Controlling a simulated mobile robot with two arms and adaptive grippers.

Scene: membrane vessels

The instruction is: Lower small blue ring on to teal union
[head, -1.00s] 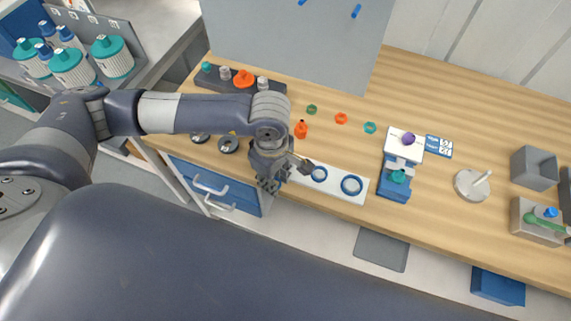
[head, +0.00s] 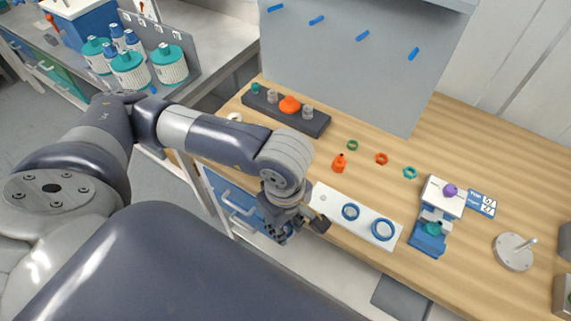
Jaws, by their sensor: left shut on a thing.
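My left gripper (head: 300,222) is shut, pointing down just off the front edge of the bench, by the left end of a white tray. Its dark fingers hide what they hold; I take it to be the small blue ring. The teal union (head: 434,228) appears to sit on the blue lower part of a blue-and-white stand, to the right of the tray and well apart from my gripper. My right gripper is not in view.
The white tray (head: 326,208) lies along the bench front. An orange bottle (head: 339,164) and green, orange and teal nuts (head: 410,172) lie behind it. A purple knob (head: 450,190) tops the stand (head: 439,205). A dark rack (head: 315,124) is at back left.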

